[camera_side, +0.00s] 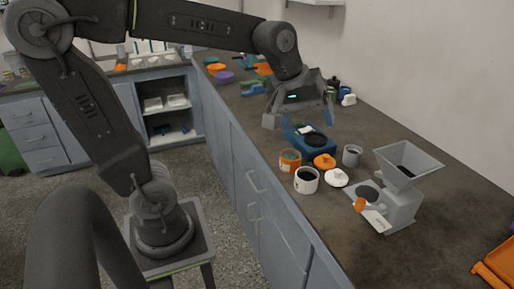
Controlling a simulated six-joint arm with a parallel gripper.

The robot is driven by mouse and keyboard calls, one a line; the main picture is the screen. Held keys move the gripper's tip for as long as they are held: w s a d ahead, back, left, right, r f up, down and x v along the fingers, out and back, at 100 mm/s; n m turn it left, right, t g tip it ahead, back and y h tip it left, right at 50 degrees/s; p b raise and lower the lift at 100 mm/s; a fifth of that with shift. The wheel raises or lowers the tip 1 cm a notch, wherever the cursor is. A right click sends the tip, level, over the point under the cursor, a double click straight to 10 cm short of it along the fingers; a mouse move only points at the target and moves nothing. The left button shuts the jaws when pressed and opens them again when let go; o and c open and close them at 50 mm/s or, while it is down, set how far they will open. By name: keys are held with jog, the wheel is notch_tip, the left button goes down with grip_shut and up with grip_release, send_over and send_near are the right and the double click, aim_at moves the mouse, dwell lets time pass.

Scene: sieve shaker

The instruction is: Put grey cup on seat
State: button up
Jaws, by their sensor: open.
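The grey cup (352,156) stands upright on the grey-brown counter, behind the white lid and to the left of the grey hopper machine. A blue device (318,150) with a round black seat (315,139) on top stands left of the cup. The grey hopper machine (402,205) also has a dark round plate (367,193) on its base; I cannot tell for sure which of the two is the seat meant. My gripper (307,117) points down above the blue device, open and empty, apart from the cup. Its fingers overlap the device in this view.
An orange jar (290,161), a white jar (307,180), an orange lid (324,161) and a white lid (336,178) stand close in front of the cup. Dark bottles (333,88) are by the wall. An orange crate (497,262) is at the right edge. The counter's near right is clear.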

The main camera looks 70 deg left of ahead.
jog(key=s+d+f+m, duration=0.2)
jog(key=s+m, duration=0.6)
jog(key=s, duration=0.2)
jog(key=shift+s+f+m+t+y, duration=0.3)
jog(key=shift+s+f+m, duration=0.05)
jog(key=shift+s+m, duration=0.05)
jog(key=shift+o, duration=0.4)
jog(key=shift+s+d+f+m, duration=0.1)
jog(key=shift+s+f+m, duration=0.15)
jog(key=shift+s+m, duration=0.25)
